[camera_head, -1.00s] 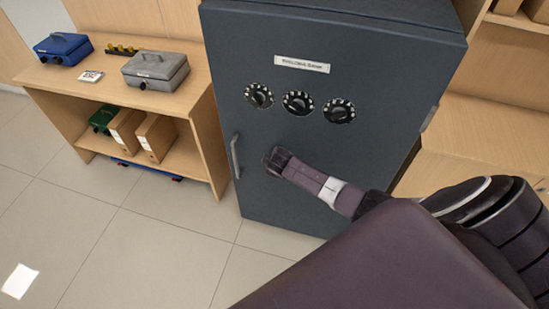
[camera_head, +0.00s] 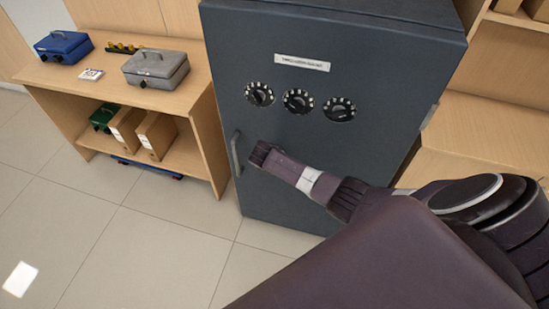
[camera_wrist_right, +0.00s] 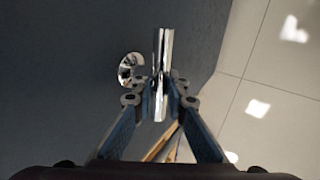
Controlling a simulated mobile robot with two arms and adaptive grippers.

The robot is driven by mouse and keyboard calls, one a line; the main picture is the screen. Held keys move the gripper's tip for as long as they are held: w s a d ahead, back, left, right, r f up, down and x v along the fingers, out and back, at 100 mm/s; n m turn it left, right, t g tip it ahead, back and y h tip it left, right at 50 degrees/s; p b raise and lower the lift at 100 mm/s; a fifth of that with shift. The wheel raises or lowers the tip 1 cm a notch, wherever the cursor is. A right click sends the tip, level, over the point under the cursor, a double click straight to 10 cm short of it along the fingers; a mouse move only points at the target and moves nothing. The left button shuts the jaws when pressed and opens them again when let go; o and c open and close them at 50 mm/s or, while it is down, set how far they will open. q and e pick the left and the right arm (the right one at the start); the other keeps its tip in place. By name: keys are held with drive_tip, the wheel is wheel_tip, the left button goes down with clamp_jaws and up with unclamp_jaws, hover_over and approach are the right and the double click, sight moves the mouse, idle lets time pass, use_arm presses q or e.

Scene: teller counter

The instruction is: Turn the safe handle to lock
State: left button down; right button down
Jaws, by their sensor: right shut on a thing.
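The dark blue-grey safe (camera_head: 310,165) stands upright with its door shut. Its silver bar handle (camera_head: 235,156) is on the left edge of the door and stands vertical. My right gripper (camera_head: 257,155) reaches in from the right at the handle. In the right wrist view the shiny handle bar (camera_wrist_right: 161,75) lies between the two fingers of my gripper (camera_wrist_right: 164,92), which is shut on it. The round handle mount (camera_wrist_right: 131,70) shows to the left of the bar. My left gripper is not in view.
Three dials (camera_head: 298,101) sit under a label (camera_head: 302,63) on the door. A wooden shelf unit (camera_head: 205,140) stands close left of the safe, holding a grey cash box (camera_head: 155,69) and a blue cash box (camera_head: 64,47). Tiled floor (camera_head: 150,240) is free in front.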

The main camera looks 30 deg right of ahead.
drive_tip(key=c, duration=1.9)
unclamp_jaws()
drive_tip(key=shift+r, duration=0.1)
drive_tip(key=shift+v, duration=5.9)
